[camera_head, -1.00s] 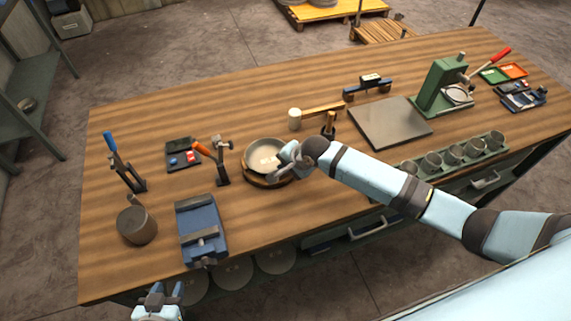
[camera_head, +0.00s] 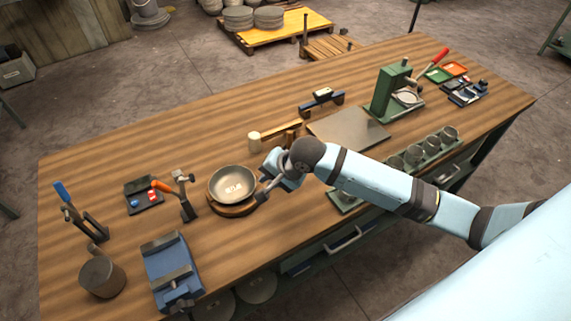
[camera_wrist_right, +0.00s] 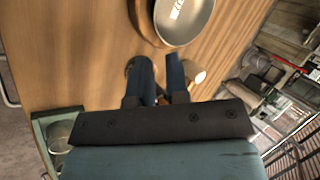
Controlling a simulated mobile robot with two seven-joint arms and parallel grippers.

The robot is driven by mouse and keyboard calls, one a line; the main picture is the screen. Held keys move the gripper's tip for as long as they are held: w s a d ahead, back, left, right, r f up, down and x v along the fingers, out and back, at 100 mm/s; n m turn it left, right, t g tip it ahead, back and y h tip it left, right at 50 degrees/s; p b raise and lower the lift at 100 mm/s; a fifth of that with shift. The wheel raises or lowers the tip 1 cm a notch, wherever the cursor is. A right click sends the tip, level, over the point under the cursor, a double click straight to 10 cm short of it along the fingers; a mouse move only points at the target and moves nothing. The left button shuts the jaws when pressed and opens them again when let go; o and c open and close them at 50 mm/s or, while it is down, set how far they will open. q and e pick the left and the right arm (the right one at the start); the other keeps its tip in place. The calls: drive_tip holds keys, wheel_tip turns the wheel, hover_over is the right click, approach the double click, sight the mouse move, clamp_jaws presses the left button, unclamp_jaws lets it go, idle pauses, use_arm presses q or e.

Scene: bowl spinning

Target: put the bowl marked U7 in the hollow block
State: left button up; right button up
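The grey metal bowl (camera_head: 232,183) has a pale mark inside, too small to read surely. It sits on the round wooden hollow block (camera_head: 236,210), whose rim shows along the front. It also shows at the top of the right wrist view (camera_wrist_right: 186,22), with the block's wooden rim (camera_wrist_right: 143,20) beside it. I cannot tell how deep it sits. My right gripper (camera_head: 264,186) is just right of the bowl; in the wrist view its two fingers (camera_wrist_right: 158,65) are apart, with nothing clearly between them, short of the bowl's rim. My left gripper is out of view.
A mallet (camera_head: 275,133) lies behind my right gripper. A flat grey plate (camera_head: 348,128), a green press (camera_head: 390,92) and a rack of cups (camera_head: 422,150) are to the right. A blue vise (camera_head: 172,270), grey pot (camera_head: 101,277) and orange-handled tool (camera_head: 178,193) are left.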

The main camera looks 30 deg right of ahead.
drive_tip(key=s+a+f+n+t, duration=0.1)
drive_tip(key=s+f+n, duration=0.1)
drive_tip(key=s+a+f+n+t, duration=0.1)
drive_tip(key=s+f+n, duration=0.1)
drive_tip(key=s+f, duration=0.1)
drive_tip(key=s+a+f+n+t, duration=0.1)
drive_tip(key=s+f+n, duration=0.1)
drive_tip(key=s+f, duration=0.1)
drive_tip(key=shift+y, duration=0.4)
drive_tip(key=s+d+f+n+t+h, duration=0.1)
drive_tip(key=s+f+n, duration=0.1)
drive_tip(key=s, duration=0.3)
drive_tip(key=s+d+f+n+t+h, duration=0.1)
drive_tip(key=s+d+f+n, duration=0.1)
drive_tip(key=s+n, duration=0.3)
drive_tip(key=shift+s+f, duration=0.45)
drive_tip(key=shift+s, duration=0.25)
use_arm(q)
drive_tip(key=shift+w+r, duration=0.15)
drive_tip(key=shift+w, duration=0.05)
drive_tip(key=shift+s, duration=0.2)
